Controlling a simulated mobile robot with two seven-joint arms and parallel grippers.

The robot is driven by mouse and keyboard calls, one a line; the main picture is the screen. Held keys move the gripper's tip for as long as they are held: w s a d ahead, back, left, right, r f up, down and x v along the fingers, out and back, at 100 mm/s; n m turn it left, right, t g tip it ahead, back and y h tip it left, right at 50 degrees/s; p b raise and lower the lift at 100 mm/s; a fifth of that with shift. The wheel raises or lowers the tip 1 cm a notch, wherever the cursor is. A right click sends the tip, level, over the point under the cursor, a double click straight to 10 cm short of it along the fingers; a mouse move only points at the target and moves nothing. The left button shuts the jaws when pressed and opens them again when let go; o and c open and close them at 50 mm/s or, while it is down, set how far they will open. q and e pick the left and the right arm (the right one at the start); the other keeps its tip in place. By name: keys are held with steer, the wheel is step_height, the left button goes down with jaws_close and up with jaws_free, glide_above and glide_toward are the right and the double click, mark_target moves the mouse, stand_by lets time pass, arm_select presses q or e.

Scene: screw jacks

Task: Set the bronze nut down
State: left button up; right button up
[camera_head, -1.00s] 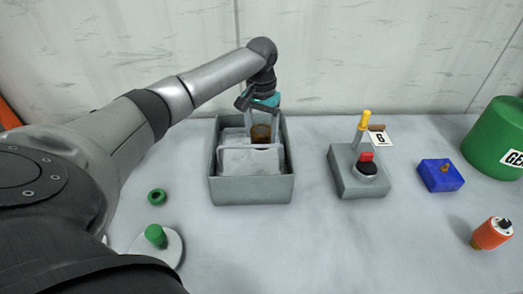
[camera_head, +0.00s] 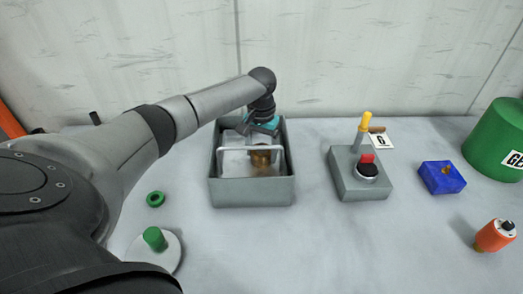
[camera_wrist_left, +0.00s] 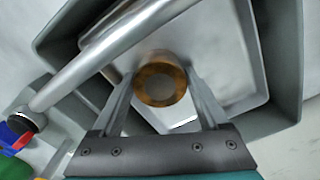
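The bronze nut (camera_head: 261,158) is inside the grey open box (camera_head: 252,195), above or on the light metal plate there. In the left wrist view the nut (camera_wrist_left: 160,83) is a brown ring around a grey centre. My left gripper (camera_head: 262,143) points down into the box. In the left wrist view its two fingers (camera_wrist_left: 160,84) lie close against opposite sides of the nut and appear shut on it. I cannot tell whether the nut's underside touches the plate. My right gripper is not in view.
To the right stand a grey control box (camera_head: 345,180) with a yellow lever, a blue block (camera_head: 441,177), an orange cylinder (camera_head: 494,236) and a green drum (camera_head: 495,140).

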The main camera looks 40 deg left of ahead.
arm_select(q)
steer(key=o, duration=0.3)
step_height(320, 180, up, 12)
steer(key=p, duration=0.1)
steer(key=shift+p, duration=0.3)
steer(key=shift+r, duration=0.1)
